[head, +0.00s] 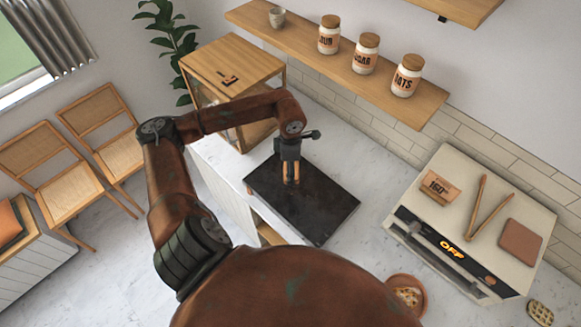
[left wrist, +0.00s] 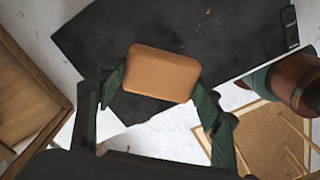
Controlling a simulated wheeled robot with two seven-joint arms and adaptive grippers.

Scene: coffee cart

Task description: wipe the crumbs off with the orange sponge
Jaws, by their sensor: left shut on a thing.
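My left gripper (head: 290,178) points down over the dark slab (head: 325,215) on the white counter. In the left wrist view its two green fingers (left wrist: 161,80) are shut on the orange sponge (left wrist: 162,73), a rounded block held across its width. The sponge is over the slab's edge area in that view; I cannot tell whether it touches the surface. A few faint pale specks, perhaps crumbs (left wrist: 205,14), show on the slab (left wrist: 120,35) beyond the sponge. In the head view I cannot make out crumbs clearly. My right gripper is not in view.
A wooden display case (head: 235,70) stands behind the slab at left. A cream machine (head: 470,215) with tongs on top stands at right. A shelf (head: 335,68) with several jars hangs above. A plate with a waffle-like piece (head: 408,294) lies at the bottom. Counter between slab and machine is clear.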

